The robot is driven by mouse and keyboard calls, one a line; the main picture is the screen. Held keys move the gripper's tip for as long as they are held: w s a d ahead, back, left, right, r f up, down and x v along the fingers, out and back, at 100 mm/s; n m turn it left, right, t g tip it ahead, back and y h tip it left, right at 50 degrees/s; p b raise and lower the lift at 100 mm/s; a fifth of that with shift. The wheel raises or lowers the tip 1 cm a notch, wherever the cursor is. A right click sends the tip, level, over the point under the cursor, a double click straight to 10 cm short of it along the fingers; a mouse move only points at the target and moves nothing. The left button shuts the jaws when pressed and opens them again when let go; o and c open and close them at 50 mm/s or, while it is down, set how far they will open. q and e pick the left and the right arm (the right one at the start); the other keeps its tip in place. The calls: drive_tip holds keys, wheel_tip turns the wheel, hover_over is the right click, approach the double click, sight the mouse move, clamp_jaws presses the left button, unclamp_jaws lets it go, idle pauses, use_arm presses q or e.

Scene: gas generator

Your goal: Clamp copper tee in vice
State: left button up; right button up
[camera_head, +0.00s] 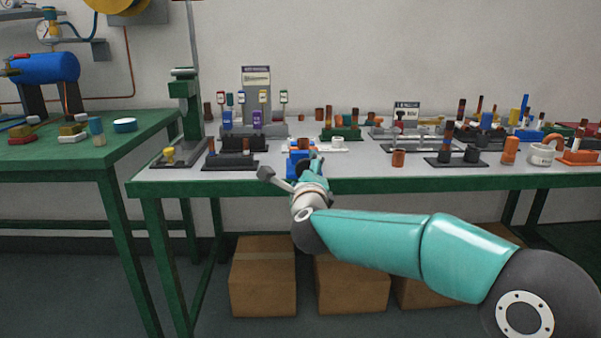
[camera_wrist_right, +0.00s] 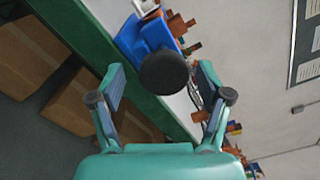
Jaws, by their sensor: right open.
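The blue vice (camera_head: 293,158) sits at the front edge of the bench, partly hidden by my right gripper. It also shows in the right wrist view (camera_wrist_right: 133,38). A copper-coloured piece (camera_head: 303,143), possibly the tee, shows at the top of the vice. In the right wrist view copper pieces (camera_wrist_right: 178,25) lie at the vice; I cannot tell whether the jaws grip one. A round black knob (camera_wrist_right: 163,74) faces me in front of the vice. My right gripper (camera_wrist_right: 162,80) is open, its fingers apart on both sides of the knob. My left gripper is not in view.
The grey bench top (camera_head: 225,178) with green edge holds several copper fittings and stands. A dark stand (camera_head: 235,163) is left of the vice, a copper piece (camera_head: 398,158) right. Cardboard boxes (camera_head: 262,278) are below. A green table (camera_head: 75,150) stands left.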

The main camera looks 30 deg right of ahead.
drive_tip(key=shift+r, duration=0.1)
drive_tip(key=n+p, duration=0.3)
drive_tip(key=n, duration=0.2)
drive_tip(key=shift+n+p, duration=0.3)
drive_tip(key=c, duration=1.2)
drive_tip(key=shift+o, duration=0.2)
